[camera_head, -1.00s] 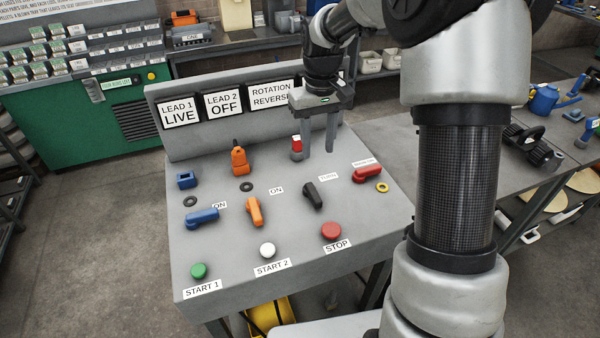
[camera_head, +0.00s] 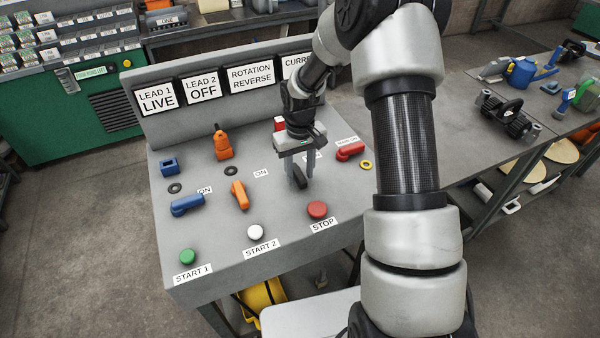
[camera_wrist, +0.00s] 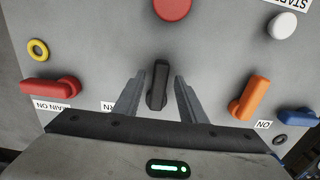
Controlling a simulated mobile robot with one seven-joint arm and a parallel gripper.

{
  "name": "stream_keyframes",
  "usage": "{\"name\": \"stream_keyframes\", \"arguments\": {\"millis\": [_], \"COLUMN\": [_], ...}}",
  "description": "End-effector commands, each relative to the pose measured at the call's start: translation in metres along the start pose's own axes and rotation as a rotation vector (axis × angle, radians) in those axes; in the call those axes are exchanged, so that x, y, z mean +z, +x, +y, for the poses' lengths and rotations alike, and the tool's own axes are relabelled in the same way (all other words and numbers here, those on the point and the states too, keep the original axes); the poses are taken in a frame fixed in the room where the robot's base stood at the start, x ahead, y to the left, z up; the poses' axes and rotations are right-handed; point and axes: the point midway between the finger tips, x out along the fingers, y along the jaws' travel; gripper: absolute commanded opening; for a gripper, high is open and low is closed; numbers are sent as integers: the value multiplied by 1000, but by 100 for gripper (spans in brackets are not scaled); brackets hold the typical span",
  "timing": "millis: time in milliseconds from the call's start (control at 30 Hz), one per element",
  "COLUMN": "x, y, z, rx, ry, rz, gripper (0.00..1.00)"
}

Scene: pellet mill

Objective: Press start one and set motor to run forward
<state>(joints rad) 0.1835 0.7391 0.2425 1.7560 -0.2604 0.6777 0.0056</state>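The sloped control panel (camera_head: 215,261) holds the green START 1 button (camera_head: 188,257) at its front left, with the white START 2 button (camera_head: 255,232) and red STOP button (camera_head: 317,209) to its right. The displays read LEAD 1 LIVE (camera_head: 157,98), LEAD 2 OFF (camera_head: 202,86) and ROTATION REVERSE (camera_head: 251,77). My gripper (camera_head: 299,182) is over the black rotary handle (camera_head: 301,180). In the wrist view its fingers (camera_wrist: 157,98) are open, one on each side of the black handle (camera_wrist: 158,85), with gaps. Its label is mostly hidden.
A blue handle (camera_head: 187,204), an orange handle (camera_head: 239,194) and a red handle (camera_head: 350,150) sit on the panel. Blue (camera_head: 169,166) and orange (camera_head: 223,144) parts stand behind. A bench with tools (camera_head: 455,100) adjoins at right.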

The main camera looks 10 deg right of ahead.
Motion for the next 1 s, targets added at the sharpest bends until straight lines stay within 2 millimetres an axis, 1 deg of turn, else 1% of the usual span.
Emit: {"name": "stream_keyframes", "arguments": {"millis": [100, 367, 500, 600, 867, 1000], "x": [0, 0, 0, 0, 0, 2], "y": [6, 6, 6, 6, 6, 6], "z": [0, 0, 0, 0, 2, 11], "rx": [0, 0, 0, 0, 0, 0], "ry": [0, 0, 0, 0, -1, -12], "rz": [-1, 0, 0, 0, 0, 0], "gripper": [38, 38, 14, 0, 0, 0]}}
